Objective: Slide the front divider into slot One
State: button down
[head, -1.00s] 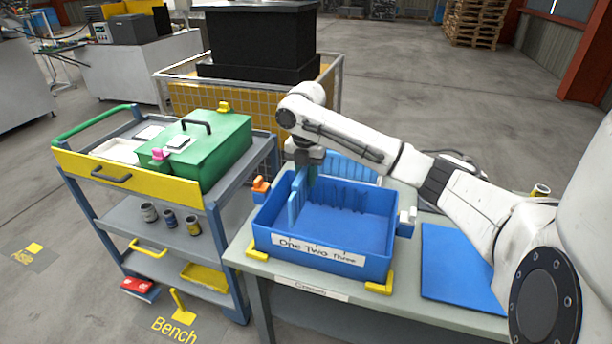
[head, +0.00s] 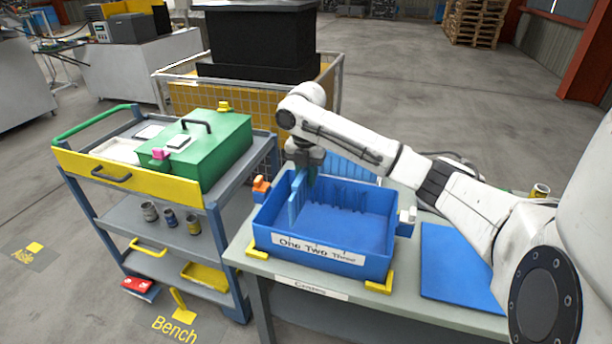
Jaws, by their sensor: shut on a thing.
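A blue crate (head: 376,267) sits on the bench, with a white front label reading One Two Three. A lighter blue divider (head: 297,198) stands upright inside the left part of the crate, roughly above the word One. My gripper (head: 308,172) is over the back left of the crate, shut on the divider near its upper edge. The gripper hides part of the divider, and the crate's front wall hides its bottom, so I cannot tell how deep it sits. Another light blue ribbed panel (head: 350,168) shows behind the crate.
Yellow corner stops (head: 378,288) hold the crate's front corners. A blue mat (head: 455,262) lies to the right. A trolley with a green case (head: 215,150) stands left.

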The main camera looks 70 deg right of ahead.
aim_at(306, 191)
jog(key=shift+f+b, duration=3.3)
jog(key=shift+f, duration=2.8)
grip_release()
jog(key=shift+r+p, duration=3.1)
jog(key=shift+r, duration=0.4)
